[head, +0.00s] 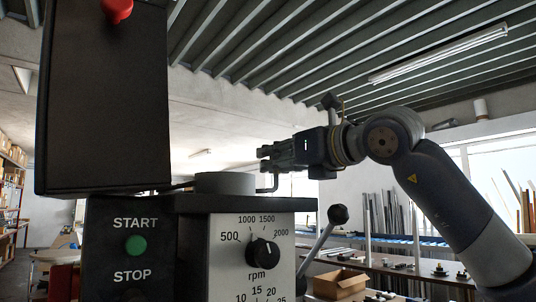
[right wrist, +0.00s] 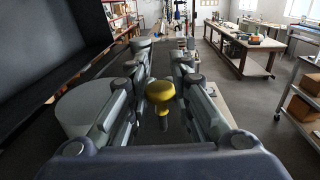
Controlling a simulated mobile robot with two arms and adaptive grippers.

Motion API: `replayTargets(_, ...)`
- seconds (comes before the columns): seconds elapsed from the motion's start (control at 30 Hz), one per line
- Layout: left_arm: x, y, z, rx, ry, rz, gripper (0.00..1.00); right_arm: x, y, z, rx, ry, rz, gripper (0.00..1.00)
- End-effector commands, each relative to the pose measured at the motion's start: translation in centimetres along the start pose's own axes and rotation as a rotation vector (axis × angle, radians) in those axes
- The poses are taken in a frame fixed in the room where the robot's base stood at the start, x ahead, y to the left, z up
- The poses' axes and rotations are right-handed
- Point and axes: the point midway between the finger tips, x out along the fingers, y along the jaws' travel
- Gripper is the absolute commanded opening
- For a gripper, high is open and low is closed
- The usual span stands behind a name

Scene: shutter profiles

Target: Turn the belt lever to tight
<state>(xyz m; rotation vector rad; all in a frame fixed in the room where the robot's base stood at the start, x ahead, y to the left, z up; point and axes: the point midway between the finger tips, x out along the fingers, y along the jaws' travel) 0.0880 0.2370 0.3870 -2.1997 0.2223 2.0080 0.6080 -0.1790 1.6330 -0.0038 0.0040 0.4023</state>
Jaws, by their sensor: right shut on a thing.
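My right gripper (head: 268,159) reaches in from the right above the drill's machine head. In the right wrist view its two fingers (right wrist: 161,62) stand on either side of a yellow knob (right wrist: 160,91) on a short stem, which looks like the end of the belt lever. The gripper is shut on this knob. In the head view a thin bent rod (head: 275,182) shows just below the fingers, beside a grey round housing (head: 225,183). The rest of the lever is hidden, and no loose or tight marks show. My left gripper is not in view.
A tall dark box (head: 105,105) with a red knob (head: 117,9) stands left of the gripper. Below are a green START button (head: 135,246), an rpm dial (head: 263,253) and a black ball-ended handle (head: 338,214). A workbench (head: 400,272) stands behind on the right.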

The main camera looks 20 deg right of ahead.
Motion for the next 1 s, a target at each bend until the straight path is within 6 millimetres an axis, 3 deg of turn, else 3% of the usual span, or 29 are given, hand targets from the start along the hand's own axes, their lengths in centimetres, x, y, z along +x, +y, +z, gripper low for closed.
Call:
replayTargets(0.03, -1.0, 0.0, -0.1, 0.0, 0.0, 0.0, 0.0, 0.2, -0.8, 0.1, 0.008, 0.01, 0.034, 0.0)
replayTargets(0.3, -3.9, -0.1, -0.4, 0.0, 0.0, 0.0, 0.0, 0.6, -2.5, 0.1, 0.006, 0.011, 0.205, 0.0)
replayTargets(0.77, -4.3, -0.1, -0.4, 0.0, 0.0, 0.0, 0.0, 0.5, -2.9, -0.2, 0.001, 0.002, 0.249, 0.0)
replayTargets(0.8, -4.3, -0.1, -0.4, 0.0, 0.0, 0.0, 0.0, 0.5, -2.9, -0.2, 0.001, 0.002, 0.249, 0.2)
replayTargets(0.9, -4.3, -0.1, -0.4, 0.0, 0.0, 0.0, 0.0, 0.5, -2.9, -0.2, 0.001, 0.001, 0.249, 0.4)
replayTargets(1.0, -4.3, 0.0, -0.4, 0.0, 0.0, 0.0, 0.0, 0.5, -2.8, -0.1, 0.001, 0.0, 0.25, 0.4)
